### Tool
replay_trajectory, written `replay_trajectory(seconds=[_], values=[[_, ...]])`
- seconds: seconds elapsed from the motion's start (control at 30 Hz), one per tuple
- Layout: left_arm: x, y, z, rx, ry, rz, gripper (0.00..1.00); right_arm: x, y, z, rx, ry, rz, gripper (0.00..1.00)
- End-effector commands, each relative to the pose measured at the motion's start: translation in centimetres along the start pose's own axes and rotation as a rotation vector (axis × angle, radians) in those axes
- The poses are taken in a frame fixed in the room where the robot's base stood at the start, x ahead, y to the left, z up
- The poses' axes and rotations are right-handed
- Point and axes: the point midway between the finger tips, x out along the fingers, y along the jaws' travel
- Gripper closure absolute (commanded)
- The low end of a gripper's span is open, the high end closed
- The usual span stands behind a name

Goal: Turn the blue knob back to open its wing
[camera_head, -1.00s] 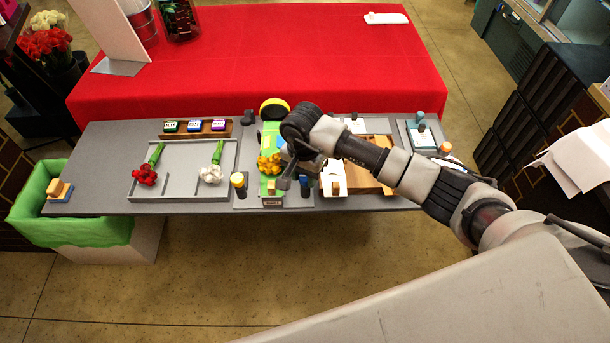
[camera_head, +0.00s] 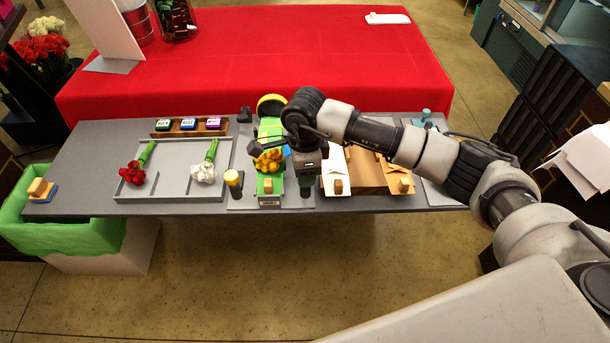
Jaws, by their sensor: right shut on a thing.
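The blue knob (camera_head: 305,191) stands at the front of the grey bench, right of the green wrapping bed (camera_head: 269,186). Only its dark lower part shows; my right gripper hides the top. My right gripper (camera_head: 306,176) points down over it and is shut on it. A yellow-topped knob (camera_head: 233,180) stands on the bed's left side. A bunch of yellow flowers (camera_head: 268,160) lies on the green bed. The blue knob's wing cannot be made out clearly beside my gripper. My left gripper is not in view.
A grey tray (camera_head: 177,195) holds a red and a white flower on the left. Three coloured stamps (camera_head: 188,124) sit behind it. White and brown paper sheets (camera_head: 396,184) lie right of my gripper. A green-lined bin (camera_head: 60,236) stands at the bench's left end.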

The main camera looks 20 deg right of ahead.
Motion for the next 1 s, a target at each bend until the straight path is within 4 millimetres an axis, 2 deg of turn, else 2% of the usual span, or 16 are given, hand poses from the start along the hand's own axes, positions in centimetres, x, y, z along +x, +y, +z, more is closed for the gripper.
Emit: replay_trajectory(seconds=[0.1, 0.5, 0.7, 1.0], values=[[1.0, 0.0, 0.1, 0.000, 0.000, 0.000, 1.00, 0.2, -0.1, -0.1, 0.112, -0.003, -0.003, 0.90], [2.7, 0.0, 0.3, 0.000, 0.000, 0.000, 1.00, 0.1, -0.1, -0.1, 0.441, -0.017, -0.002, 0.90], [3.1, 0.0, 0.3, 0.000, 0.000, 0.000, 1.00, 0.0, -0.1, -0.1, 0.545, -0.020, -0.002, 0.90], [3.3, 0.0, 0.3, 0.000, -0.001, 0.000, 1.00, -0.1, -0.1, -0.1, 0.613, -0.023, -0.002, 0.90]])
